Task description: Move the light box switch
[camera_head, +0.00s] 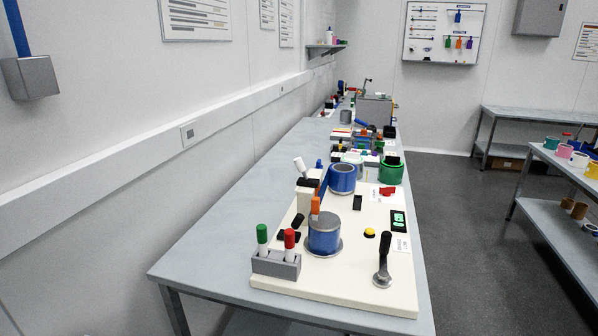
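A cream board (345,293) lies on the near end of the long grey table. A lever with a black handle and a round metal base (383,263) stands upright at the board's near right corner. It may be the light box switch; no label settles this. A yellow button (369,232) and a dark panel with lit green marks (398,222) are on the board's right side. A small black block (357,202) sits near the middle. No part of either gripper shows in the head view.
A grey holder (276,265) with green- and red-capped white markers stands at the near left corner. A blue cylinder (324,233) and a blue ring (342,179) stand on the board. More items crowd the far table. The table's left side (215,230) is bare.

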